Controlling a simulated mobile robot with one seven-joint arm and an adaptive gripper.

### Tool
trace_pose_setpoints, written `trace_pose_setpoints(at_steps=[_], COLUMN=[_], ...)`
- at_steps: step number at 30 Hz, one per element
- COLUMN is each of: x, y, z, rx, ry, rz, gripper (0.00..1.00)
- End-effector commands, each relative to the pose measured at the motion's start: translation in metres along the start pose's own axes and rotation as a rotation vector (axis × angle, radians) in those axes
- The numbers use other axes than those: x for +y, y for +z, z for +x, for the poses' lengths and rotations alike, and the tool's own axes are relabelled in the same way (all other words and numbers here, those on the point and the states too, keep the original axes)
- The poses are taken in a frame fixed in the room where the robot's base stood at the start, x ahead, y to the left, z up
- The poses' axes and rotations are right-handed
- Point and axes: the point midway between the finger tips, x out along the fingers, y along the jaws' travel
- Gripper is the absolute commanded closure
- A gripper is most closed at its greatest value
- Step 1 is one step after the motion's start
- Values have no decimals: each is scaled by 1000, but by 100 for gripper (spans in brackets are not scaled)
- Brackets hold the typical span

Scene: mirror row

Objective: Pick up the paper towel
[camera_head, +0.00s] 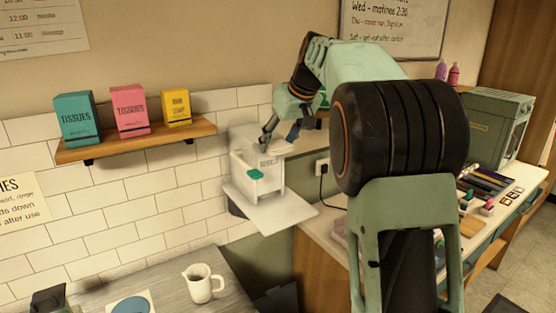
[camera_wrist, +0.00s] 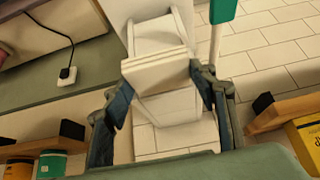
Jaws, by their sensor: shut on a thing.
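The paper towel (camera_wrist: 158,68) is a white, layered, folded stack between my fingertips in the wrist view. My gripper (camera_wrist: 165,84) is shut on it, with one dark finger on each side. I cannot make out the towel itself in the head view. In the wrist view the towel is close to white surfaces; I cannot tell whether it touches them.
A wooden shelf (camera_head: 130,144) left of the box holds a teal, a pink and a yellow box (camera_head: 176,107). A white jug (camera_head: 203,284) stands on the grey table (camera_head: 170,270) below. A cluttered counter is at the right, beyond my arm. A plugged-in cord (camera_head: 321,168) hangs nearby.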

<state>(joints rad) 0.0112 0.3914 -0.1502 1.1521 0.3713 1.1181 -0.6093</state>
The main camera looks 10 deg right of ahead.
Motion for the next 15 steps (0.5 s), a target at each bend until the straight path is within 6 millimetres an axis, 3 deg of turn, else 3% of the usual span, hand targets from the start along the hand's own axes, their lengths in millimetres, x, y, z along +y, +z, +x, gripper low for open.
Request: trace_pose_setpoints(at_steps=[9,15], x=[0,0], y=[-32,-46], z=[-49,-71], rx=[2,0], ry=[1,0], rz=[0,0], gripper=[57,57])
